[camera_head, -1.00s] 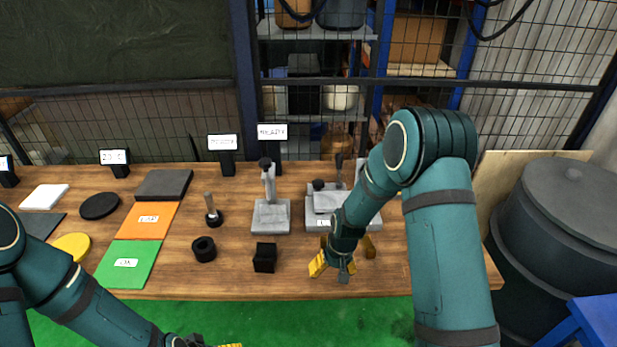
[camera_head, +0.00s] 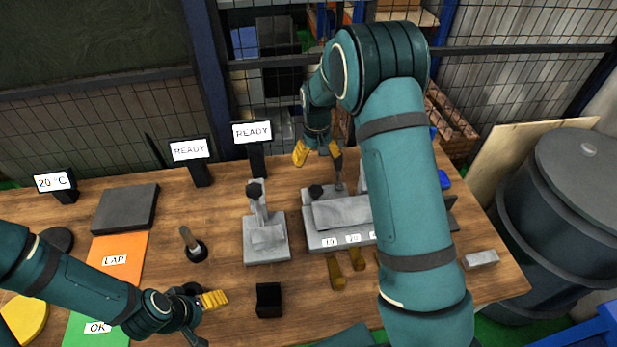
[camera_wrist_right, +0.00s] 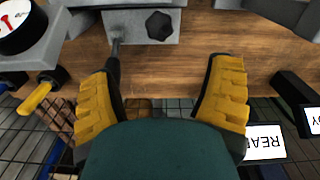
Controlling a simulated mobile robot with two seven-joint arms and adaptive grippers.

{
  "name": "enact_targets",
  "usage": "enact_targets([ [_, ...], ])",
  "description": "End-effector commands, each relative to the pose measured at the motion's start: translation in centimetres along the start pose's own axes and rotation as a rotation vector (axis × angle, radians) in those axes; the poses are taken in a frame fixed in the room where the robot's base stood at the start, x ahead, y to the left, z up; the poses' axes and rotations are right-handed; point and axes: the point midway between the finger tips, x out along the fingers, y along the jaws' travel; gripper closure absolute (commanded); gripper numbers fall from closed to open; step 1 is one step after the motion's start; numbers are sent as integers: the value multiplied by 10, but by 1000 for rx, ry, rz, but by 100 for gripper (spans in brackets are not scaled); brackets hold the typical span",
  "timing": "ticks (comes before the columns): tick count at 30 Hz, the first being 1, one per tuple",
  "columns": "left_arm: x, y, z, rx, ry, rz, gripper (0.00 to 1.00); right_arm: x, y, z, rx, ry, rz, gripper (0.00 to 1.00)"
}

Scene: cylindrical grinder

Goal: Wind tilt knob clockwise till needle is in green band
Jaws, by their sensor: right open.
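A grey grinder-like fixture (camera_head: 322,240) with number labels stands on the bench. A black knob (camera_head: 316,191) sits at its back left and shows as a faceted knob in the right wrist view (camera_wrist_right: 159,25). I cannot tell if it is the tilt knob. A round white dial (camera_wrist_right: 16,24) with a red mark is at the wrist view's top left corner; its needle reading is unclear. My right gripper (camera_head: 318,152) is open and empty behind the fixture, fingers apart (camera_wrist_right: 166,66), short of the knob. My left gripper (camera_head: 206,318) is over the bench's front; its opening is unclear.
A dark upright rod (camera_wrist_right: 115,48) stands close to one right finger. A grey stand (camera_head: 266,240) is left of the fixture. A READY sign (camera_head: 252,132) and mesh fence are behind. A black block (camera_head: 268,299) and brass pieces (camera_head: 336,274) lie in front.

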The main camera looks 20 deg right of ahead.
Motion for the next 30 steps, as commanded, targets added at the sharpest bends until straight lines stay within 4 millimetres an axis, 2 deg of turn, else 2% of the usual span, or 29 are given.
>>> enact_targets([
  [5,1,0,0,0,-1,0,21,18,0,1,0,-4,1,21],
  [21,3,-1,0,0,0,-1,21,116,0,1,1,-3,0,21],
  [25,4,-1,0,0,0,-1,21,130,0,0,1,-1,0,21],
  [30,4,-1,0,0,0,-1,21,137,0,0,0,0,0,21],
])
